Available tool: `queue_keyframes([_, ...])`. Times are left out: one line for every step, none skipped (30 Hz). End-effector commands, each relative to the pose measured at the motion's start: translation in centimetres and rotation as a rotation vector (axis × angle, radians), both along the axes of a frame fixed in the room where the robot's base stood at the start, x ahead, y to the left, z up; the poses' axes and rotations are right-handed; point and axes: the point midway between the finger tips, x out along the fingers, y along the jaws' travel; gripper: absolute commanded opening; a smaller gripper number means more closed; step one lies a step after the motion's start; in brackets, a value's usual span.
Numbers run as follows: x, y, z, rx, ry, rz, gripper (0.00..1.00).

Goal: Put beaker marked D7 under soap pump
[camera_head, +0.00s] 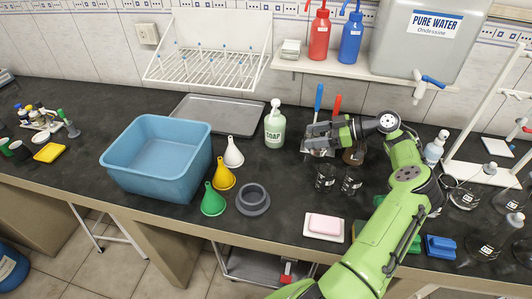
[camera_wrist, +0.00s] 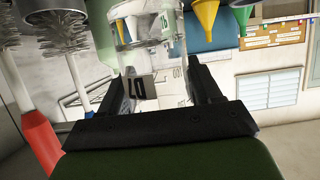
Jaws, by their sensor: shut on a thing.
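My gripper (camera_head: 308,139) is shut on a clear glass beaker (camera_wrist: 143,92). In the wrist view its dark-on-white label looks like D7, seen turned over, between the two black fingers (camera_wrist: 165,80). In the head view the beaker is mostly hidden by the fingers. The soap pump (camera_head: 275,128) is a pale green bottle with a white pump head and a SOAP label. It stands upright on the bench just left of my gripper. The gap between beaker and pump is small, and I cannot tell the beaker's exact height.
Two labelled beakers (camera_head: 325,178) stand in front of my gripper. Brushes with blue (camera_head: 319,97) and red handles stand behind it. A grey ring (camera_head: 253,199), funnels (camera_head: 233,153) and a blue basin (camera_head: 155,158) are left. Pink soap (camera_head: 324,224) lies on a dish in front.

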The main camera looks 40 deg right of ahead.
Motion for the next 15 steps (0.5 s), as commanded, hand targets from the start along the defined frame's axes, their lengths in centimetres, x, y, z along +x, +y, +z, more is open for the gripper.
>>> queue_keyframes([0.7, 0.8, -0.3, -0.002, 0.003, 0.004, 0.30])
queue_keyframes([1.2, 1.2, -0.3, -0.002, 0.003, 0.004, 0.30])
queue_keyframes([1.9, 1.8, -0.3, -0.002, 0.002, 0.005, 0.30])
queue_keyframes([2.4, 2.3, -0.4, -0.001, 0.003, 0.005, 0.30])
queue_keyframes([2.9, 2.8, -0.3, -0.002, 0.002, 0.004, 0.30])
queue_keyframes([3.7, 3.5, -0.4, -0.001, 0.002, 0.005, 0.30])
queue_keyframes([4.3, 4.0, -0.3, -0.002, 0.002, 0.005, 0.30])
queue_keyframes([4.9, 4.6, -0.4, -0.001, 0.002, 0.005, 0.30])
queue_keyframes([5.7, 5.3, -0.4, -0.002, 0.002, 0.004, 0.30])
queue_keyframes([6.3, 5.8, -0.3, -0.001, 0.001, 0.004, 0.30])
queue_keyframes([6.9, 6.3, -0.3, -0.002, 0.001, 0.004, 0.30])
queue_keyframes([7.6, 6.9, -0.3, -0.002, 0.001, 0.004, 0.30])
queue_keyframes([8.0, 7.3, -0.3, -0.001, 0.000, 0.003, 0.30])
queue_keyframes([8.5, 7.6, -0.3, 0.000, 0.000, 0.002, 0.30])
queue_keyframes([9.0, 8.1, -0.3, 0.000, 0.001, 0.002, 0.30])
